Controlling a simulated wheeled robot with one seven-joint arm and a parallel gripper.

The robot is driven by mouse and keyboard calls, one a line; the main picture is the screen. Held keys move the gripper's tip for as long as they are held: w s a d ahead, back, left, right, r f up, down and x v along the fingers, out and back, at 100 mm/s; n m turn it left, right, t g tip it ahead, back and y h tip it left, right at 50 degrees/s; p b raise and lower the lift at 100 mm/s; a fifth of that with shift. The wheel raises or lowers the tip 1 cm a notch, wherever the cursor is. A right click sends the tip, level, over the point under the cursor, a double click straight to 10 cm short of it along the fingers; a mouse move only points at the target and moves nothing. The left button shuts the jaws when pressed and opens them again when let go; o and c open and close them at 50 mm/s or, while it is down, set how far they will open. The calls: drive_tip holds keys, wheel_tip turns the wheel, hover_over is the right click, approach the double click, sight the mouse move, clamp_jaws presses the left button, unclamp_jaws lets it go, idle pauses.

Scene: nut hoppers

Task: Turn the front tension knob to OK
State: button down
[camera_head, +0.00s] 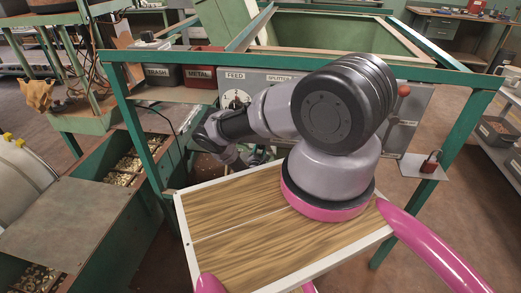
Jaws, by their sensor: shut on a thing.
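My arm stands on the wood-topped base and reaches toward the grey control panel (275,77). It bends down at the left, and its end with my gripper (255,157) is low in front of the panel, small and partly hidden behind my own arm. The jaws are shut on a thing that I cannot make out. A white FEED dial (236,98) shows on the panel's left part; a SPLITTER label is to its right. I cannot pick out the front tension knob or its OK mark; my arm covers much of the panel.
A green frame surrounds the panel. Bins labelled TRASH (157,72) and METAL (202,68) stand at its left. A red knob (404,90) is on the panel's right side, and a red padlock (430,163) is on a small plate. Nut-filled hoppers (127,167) are at left.

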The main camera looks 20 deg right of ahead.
drive_tip(key=shift+c, duration=1.4)
unclamp_jaws()
drive_tip(key=v, duration=1.1)
drive_tip(key=shift+w, duration=0.1)
